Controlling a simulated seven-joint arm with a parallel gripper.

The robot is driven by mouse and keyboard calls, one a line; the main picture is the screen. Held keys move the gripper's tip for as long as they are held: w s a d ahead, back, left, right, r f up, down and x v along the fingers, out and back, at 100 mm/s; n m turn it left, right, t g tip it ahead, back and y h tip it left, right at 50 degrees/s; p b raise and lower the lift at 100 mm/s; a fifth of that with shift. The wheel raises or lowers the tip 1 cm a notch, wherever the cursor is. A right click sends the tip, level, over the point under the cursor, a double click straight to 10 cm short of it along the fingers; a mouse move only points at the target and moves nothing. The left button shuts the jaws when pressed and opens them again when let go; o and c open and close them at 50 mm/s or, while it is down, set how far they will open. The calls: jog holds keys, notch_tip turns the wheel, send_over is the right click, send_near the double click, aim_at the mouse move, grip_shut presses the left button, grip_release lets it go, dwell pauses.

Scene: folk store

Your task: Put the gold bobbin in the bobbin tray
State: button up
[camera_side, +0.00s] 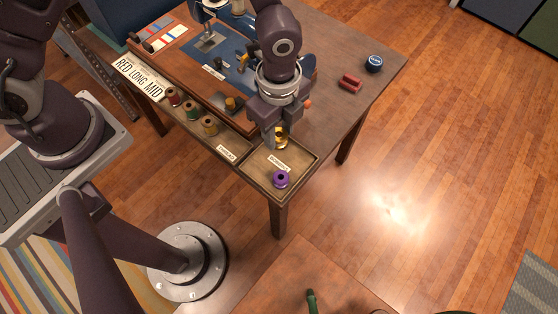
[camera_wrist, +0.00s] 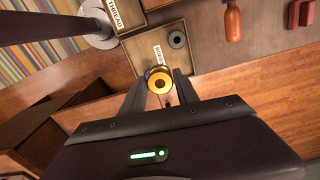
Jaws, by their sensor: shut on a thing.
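The gold bobbin (camera_side: 281,139) is between the fingertips of my gripper (camera_side: 276,140), which is shut on it. The bobbin tray (camera_side: 258,180) is a shallow wooden box with a label, at the table's near corner.
A thread tray (camera_side: 222,141) adjoins on the left with red, green (camera_side: 191,113) and tan spools. A wooden board with a sewing machine (camera_side: 208,38) stands behind.

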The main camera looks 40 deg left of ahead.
notch_tip(320, 180, down, 11)
jog(key=shift+r, duration=0.2)
jog(key=o, duration=1)
jog(key=shift+f, duration=0.1)
notch_tip(320, 180, up, 12)
